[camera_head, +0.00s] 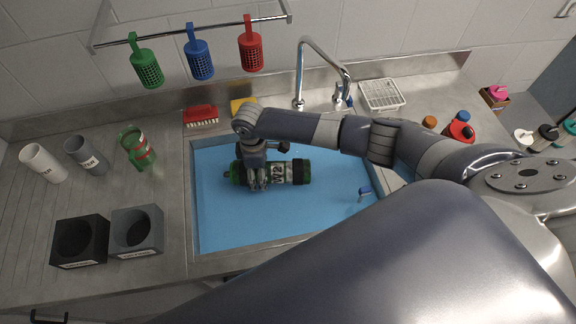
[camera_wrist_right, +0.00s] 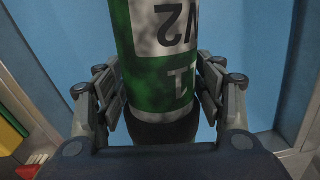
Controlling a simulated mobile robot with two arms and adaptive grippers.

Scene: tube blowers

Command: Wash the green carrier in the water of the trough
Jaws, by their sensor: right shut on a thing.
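The green carrier (camera_head: 294,172) is a cylinder with black end bands and a white label with dark lettering. It lies sideways over the blue water of the trough (camera_head: 225,222). Whether it touches the water I cannot tell. My right gripper (camera_head: 258,182) is shut around the carrier near its left end, from above. In the right wrist view the carrier (camera_wrist_right: 150,75) stands between both fingers (camera_wrist_right: 160,100), and dark smudges show on its green and white surface. My left gripper is not in view.
A faucet (camera_head: 325,62) stands behind the trough. A red brush (camera_head: 201,116) and a yellow sponge (camera_head: 243,105) lie at its back edge. A black block (camera_head: 80,240) and a grey block (camera_head: 137,230) stand left, with several cups behind. A small blue-topped item (camera_head: 365,191) is at the trough's right.

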